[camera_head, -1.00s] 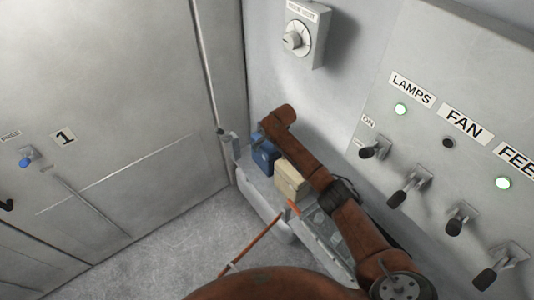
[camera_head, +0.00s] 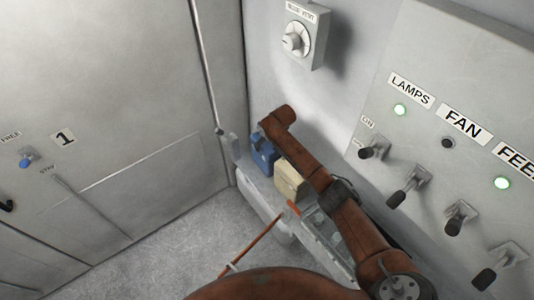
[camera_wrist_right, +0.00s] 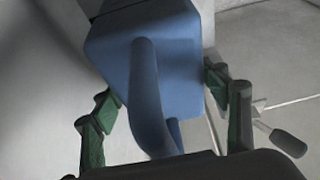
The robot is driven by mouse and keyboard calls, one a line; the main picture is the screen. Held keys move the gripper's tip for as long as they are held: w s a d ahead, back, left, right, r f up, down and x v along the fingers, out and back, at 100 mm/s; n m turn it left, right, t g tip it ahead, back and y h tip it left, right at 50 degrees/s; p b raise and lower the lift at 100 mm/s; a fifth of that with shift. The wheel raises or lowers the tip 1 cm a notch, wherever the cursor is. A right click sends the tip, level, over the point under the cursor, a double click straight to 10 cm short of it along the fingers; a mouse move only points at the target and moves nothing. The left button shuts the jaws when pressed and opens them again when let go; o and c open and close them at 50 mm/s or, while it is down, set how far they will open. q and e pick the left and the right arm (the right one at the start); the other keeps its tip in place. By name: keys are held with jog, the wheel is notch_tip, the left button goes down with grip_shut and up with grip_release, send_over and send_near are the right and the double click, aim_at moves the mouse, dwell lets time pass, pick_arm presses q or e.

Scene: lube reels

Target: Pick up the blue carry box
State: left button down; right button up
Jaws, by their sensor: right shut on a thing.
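The blue carry box (camera_head: 262,158) is at the far end of the ledge by the wall in the head view, partly hidden by my right arm. In the right wrist view the blue box (camera_wrist_right: 178,60) fills the middle, with its curved blue handle toward the camera. My right gripper (camera_wrist_right: 162,88) has its green fingers on either side of the box and handle, and it is shut on the box. Whether the box is clear of its support cannot be told. My left gripper is not in view.
A cream box (camera_head: 289,180) stands beside the blue one on the grey ledge (camera_head: 262,203). A panel (camera_head: 430,150) with levers is on the right wall, a dial box (camera_head: 304,35) above. A large metal door (camera_head: 110,110) is at left. Bare floor (camera_head: 185,240) lies between.

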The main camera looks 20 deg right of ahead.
jog(key=c, duration=0.6)
jog(key=shift+c, duration=0.2)
jog(key=shift+r, duration=0.15)
